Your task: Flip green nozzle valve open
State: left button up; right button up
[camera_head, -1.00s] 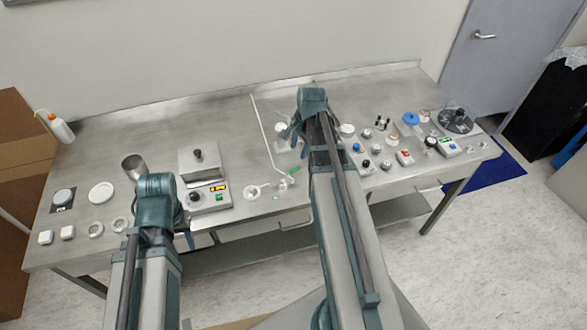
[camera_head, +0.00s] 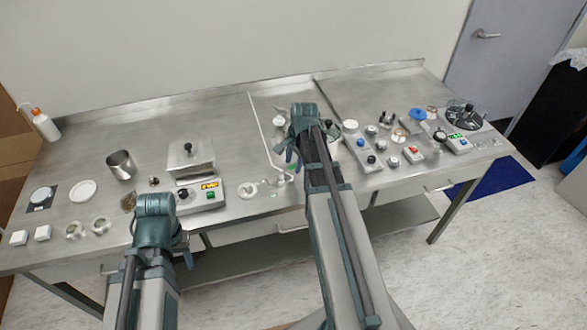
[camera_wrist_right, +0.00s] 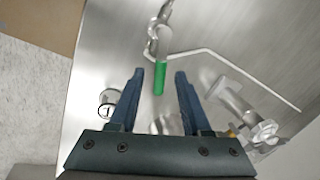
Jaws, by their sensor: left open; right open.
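The green valve handle (camera_wrist_right: 160,78) lies between the open fingers of my right gripper (camera_wrist_right: 159,72) in the right wrist view, with a gap on both sides. It joins a metal nozzle fitting (camera_wrist_right: 153,43), from which a thin bent white tube (camera_wrist_right: 215,55) runs off to the right. In the head view my right gripper (camera_head: 290,158) hangs over the fitting and largely hides the handle; the tube (camera_head: 262,128) rises behind it. My left gripper (camera_head: 187,258) is low over the table's front edge, partly hidden by its own arm, and holds nothing that I can see.
A hotplate unit (camera_head: 200,190) and a steel beaker (camera_head: 121,165) stand left of the nozzle. Several small instruments, including a grey box with a blue knob (camera_head: 362,153), crowd the right side. The table's back strip is mostly clear.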

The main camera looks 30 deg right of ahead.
grip_shut()
dwell(0.3)
dwell(1.2)
